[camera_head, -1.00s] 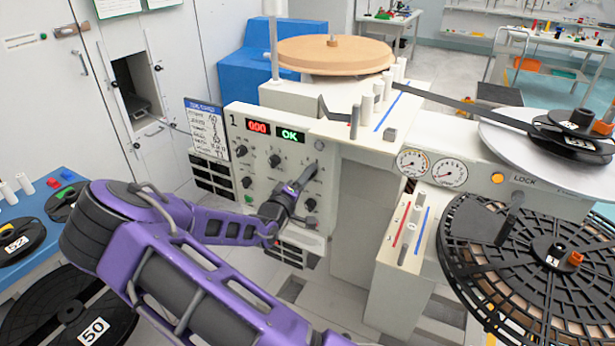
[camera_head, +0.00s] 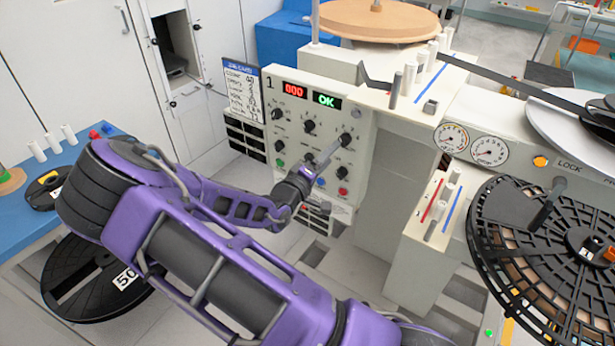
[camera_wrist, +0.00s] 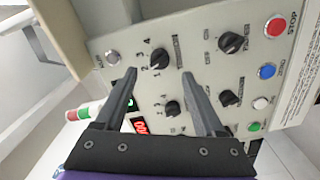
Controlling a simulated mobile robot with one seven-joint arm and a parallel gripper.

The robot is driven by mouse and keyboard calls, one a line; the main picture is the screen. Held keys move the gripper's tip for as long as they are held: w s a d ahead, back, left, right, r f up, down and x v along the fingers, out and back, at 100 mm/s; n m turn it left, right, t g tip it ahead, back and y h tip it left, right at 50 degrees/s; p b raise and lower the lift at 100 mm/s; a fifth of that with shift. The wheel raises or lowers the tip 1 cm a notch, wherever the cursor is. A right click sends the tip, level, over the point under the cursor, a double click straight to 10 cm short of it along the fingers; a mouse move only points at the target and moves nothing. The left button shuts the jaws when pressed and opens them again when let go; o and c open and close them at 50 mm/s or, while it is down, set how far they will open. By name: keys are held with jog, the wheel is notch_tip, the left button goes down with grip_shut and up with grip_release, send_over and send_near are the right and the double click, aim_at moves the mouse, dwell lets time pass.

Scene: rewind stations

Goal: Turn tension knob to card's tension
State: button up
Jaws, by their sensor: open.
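The grey control panel (camera_head: 277,112) carries several black knobs, and a card (camera_head: 243,92) hangs at its left; its small text is not legible. The upper-right knob (camera_head: 345,140), with a 1-to-4 scale, looks like the tension knob. In the wrist view this knob (camera_wrist: 160,58) lies between and just beyond my fingertips, its label and pointer not clear. My gripper (camera_wrist: 159,74) is open, one finger on each side of the knob, not visibly touching it. In the head view my gripper (camera_head: 335,147) reaches the panel from below left.
Other knobs and the red stop button (camera_wrist: 276,27) line the panel. Posts (camera_head: 395,90) and reels (camera_head: 545,240) stand to the right.

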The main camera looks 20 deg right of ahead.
jog(key=v, duration=1)
jog(key=shift+s+a, duration=0.25)
